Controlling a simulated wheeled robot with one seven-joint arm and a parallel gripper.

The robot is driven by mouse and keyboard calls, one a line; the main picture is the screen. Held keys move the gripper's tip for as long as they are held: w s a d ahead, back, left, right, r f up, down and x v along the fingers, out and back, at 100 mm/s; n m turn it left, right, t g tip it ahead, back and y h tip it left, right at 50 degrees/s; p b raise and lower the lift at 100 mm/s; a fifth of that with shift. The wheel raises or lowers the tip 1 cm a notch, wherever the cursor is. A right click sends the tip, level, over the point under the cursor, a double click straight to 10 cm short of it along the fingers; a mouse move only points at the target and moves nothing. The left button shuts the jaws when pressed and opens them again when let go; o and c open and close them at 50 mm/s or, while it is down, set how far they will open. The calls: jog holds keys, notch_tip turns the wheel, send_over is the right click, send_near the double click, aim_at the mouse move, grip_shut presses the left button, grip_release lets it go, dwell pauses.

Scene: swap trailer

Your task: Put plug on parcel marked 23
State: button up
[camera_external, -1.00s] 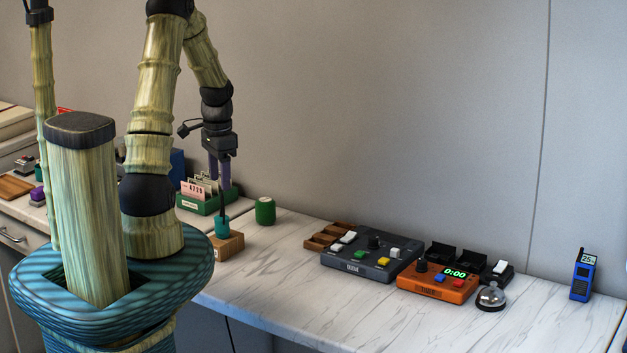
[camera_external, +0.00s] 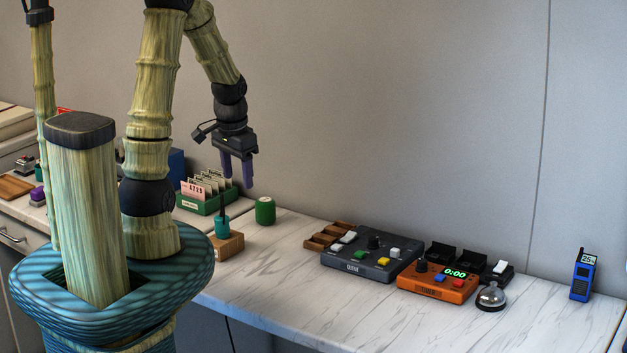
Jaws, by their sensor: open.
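My gripper (camera_external: 237,182) is open and empty, with its two purple fingers pointing down above the counter near the wall. Below and left of it, a teal object with a thin dark stem (camera_external: 222,226) stands upright on a small wooden block (camera_external: 229,245); I cannot tell whether it is the plug. A green cylinder (camera_external: 265,211) stands to the right of the block, below and right of the fingers. I cannot make out a parcel marked 23.
A green card box (camera_external: 206,203) with numbered cards stands behind the block. A grey button console (camera_external: 371,260), an orange timer (camera_external: 437,284), a bell (camera_external: 491,297) and a blue radio (camera_external: 583,276) stand to the right. The counter's front middle (camera_external: 290,285) is clear.

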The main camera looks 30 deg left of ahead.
jog(key=s+d+r+n+t, duration=0.1)
jog(key=s+d+n, duration=0.1)
jog(key=s+d, duration=0.2)
jog(key=shift+s+d+r, duration=0.3)
jog(key=shift+s+d, duration=0.05)
